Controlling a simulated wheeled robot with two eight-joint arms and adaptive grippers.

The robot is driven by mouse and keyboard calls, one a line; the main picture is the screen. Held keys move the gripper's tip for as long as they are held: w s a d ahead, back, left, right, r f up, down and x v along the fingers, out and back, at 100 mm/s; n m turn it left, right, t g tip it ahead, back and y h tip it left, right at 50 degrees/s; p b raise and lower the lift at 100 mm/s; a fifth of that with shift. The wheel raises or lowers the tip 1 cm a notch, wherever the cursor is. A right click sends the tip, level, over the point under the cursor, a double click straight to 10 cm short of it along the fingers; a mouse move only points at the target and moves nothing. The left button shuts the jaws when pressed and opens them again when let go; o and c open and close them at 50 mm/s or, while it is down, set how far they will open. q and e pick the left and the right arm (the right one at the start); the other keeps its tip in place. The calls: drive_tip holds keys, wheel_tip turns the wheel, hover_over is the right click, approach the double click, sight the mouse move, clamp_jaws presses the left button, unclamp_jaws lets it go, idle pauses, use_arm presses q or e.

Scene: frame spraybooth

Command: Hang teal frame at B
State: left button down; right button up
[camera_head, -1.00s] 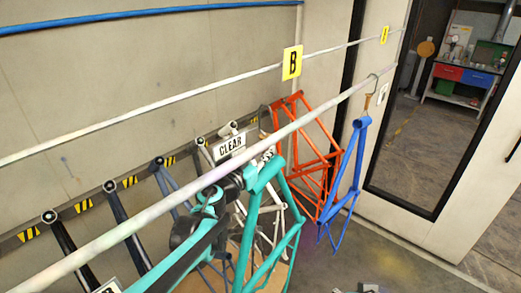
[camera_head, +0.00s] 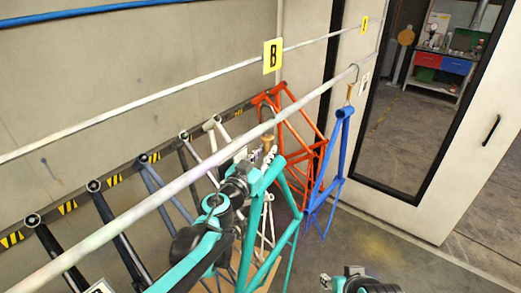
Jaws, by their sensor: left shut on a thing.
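The teal frame (camera_head: 251,221) is in the lower middle of the head view, below the front rail (camera_head: 138,212). My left gripper (camera_head: 262,157) is shut on it near its upper end; the fingers are small and partly hidden. A brown grip with a grey hook (camera_head: 267,143) shows just above the gripper, close to the rail; I cannot tell whether the hook touches the rail. The yellow B sign (camera_head: 272,55) is on the thinner rear rail, above and behind the gripper. My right gripper (camera_head: 327,281) shows only partly at the bottom edge; its jaws are unclear.
A blue frame (camera_head: 328,170) hangs from a hook on the front rail, right of the teal one. A red frame (camera_head: 302,138) and several dark and pale frames stand along the wall rack (camera_head: 118,179). A door (camera_head: 405,95) stands right; the floor before it is clear.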

sight(267, 172)
use_arm(q)
drive_tip(key=shift+s+d, duration=0.2)
drive_tip(key=shift+d, duration=0.1)
drive_tip(key=shift+a+f+b, duration=0.1)
drive_tip(key=shift+f+b, duration=1.2)
drive_tip(key=shift+f, duration=0.15)
drive_tip(key=shift+w, duration=0.1)
drive_tip(key=c, duration=1.3)
unclamp_jaws()
drive_tip(key=shift+c, duration=0.2)
drive_tip(key=shift+f, duration=0.1)
drive_tip(key=shift+a, duration=0.1)
